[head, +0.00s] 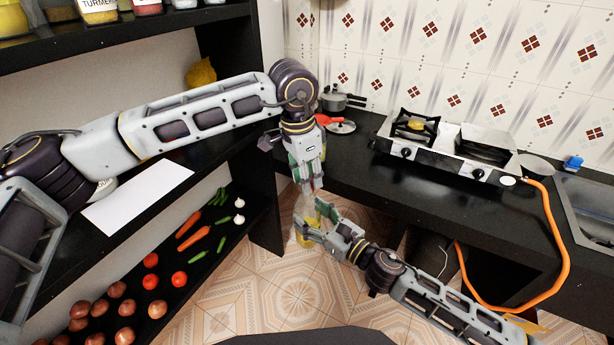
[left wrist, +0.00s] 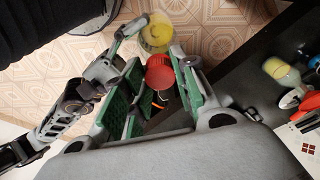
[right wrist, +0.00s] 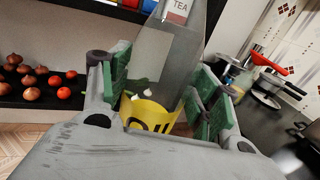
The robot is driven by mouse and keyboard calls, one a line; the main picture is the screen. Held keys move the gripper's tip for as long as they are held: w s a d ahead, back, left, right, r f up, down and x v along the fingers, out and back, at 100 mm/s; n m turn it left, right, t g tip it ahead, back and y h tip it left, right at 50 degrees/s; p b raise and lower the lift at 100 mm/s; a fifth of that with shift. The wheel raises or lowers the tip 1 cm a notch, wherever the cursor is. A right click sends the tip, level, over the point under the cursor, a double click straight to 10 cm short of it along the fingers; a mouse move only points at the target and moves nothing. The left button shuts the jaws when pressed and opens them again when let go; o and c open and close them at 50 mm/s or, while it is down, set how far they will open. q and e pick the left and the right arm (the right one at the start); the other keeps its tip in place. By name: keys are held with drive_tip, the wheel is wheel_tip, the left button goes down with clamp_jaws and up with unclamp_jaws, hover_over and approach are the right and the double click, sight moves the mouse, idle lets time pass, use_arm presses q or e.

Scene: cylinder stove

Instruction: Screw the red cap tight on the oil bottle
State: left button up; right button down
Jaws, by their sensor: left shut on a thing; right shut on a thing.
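The oil bottle (head: 301,238) is clear with a yellow label and is held above the floor, in the gap between shelf and counter. My right gripper (head: 316,226) is shut on its body; in the right wrist view the bottle (right wrist: 165,55) stands between the green pads, its yellow label (right wrist: 150,112) partly hidden. My left gripper (head: 308,188) is just above the bottle. In the left wrist view the red cap (left wrist: 160,77) is between its green pads, in line with the bottle (left wrist: 155,35) beyond. I cannot tell how far the cap is seated.
A dark counter (head: 350,185) runs right, with a stove (head: 440,145), an orange hose (head: 557,240), a pot (head: 338,101) and a sink (head: 590,205). Shelves at left hold a white sheet (head: 138,197), vegetables (head: 195,238) and jars (head: 98,10). Tiled floor (head: 255,285) lies below the grippers.

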use_arm(q)
drive_tip(key=o, duration=0.6)
drive_tip(key=shift+o, duration=0.2)
drive_tip(key=shift+r, duration=2.25)
drive_tip(key=shift+c, duration=0.3)
